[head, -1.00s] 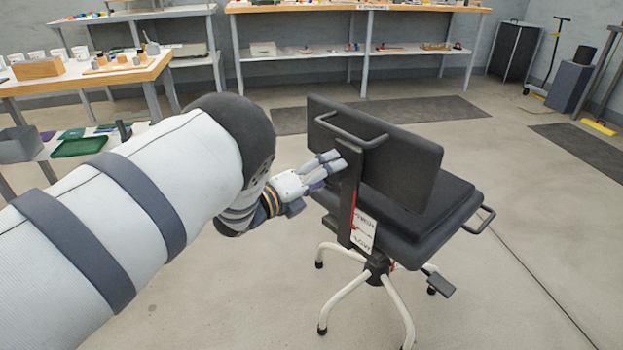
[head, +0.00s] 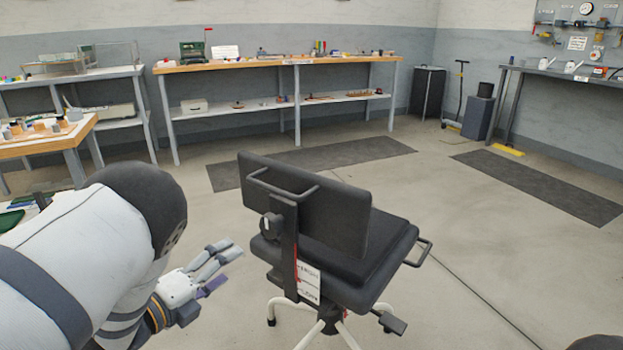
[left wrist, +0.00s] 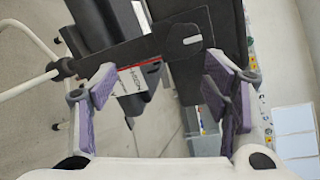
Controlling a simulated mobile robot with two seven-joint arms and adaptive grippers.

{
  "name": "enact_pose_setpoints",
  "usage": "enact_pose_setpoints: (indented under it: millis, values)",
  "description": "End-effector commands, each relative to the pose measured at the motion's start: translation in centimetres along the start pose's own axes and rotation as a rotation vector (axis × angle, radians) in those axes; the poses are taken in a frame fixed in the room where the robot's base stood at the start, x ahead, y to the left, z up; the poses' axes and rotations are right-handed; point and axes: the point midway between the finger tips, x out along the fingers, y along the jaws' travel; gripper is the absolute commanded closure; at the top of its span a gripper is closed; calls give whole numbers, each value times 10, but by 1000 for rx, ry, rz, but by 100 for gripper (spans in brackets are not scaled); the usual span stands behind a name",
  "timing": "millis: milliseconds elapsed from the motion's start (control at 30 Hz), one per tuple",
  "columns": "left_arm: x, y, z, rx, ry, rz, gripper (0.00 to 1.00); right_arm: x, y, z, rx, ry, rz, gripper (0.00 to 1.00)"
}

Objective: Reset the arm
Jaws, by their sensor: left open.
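My left gripper (head: 220,267) is open and empty, left of the black office chair (head: 345,245) and apart from its back post. In the left wrist view the gripper (left wrist: 160,85) shows spread fingers with purple pads. The chair's dark post and flat bracket (left wrist: 125,58) appear beyond and between them. A round black knob (head: 271,226) sits on the chair's back post, with a white label with red marks (head: 308,280) below it. My right gripper is not in view.
A long wooden-topped bench (head: 350,62) stands along the back wall. A side table (head: 45,142) with small items is at the left. Dark mats (head: 310,160) lie on the floor.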

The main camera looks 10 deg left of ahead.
Motion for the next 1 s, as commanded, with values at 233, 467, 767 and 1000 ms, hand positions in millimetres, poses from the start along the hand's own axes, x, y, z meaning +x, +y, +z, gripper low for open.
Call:
enact_pose_setpoints:
  millis: [233,467,767,1000]
  values:
    - [-147,127,-82,-951,-368,668,31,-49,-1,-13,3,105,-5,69]
    - [-326,138,-199,-1583,-956,1184,31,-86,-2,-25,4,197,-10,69]
    - [-419,103,-257,-1756,-1374,1422,31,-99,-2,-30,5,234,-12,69]
    - [-419,103,-257,-1756,-1374,1422,31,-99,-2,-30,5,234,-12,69]
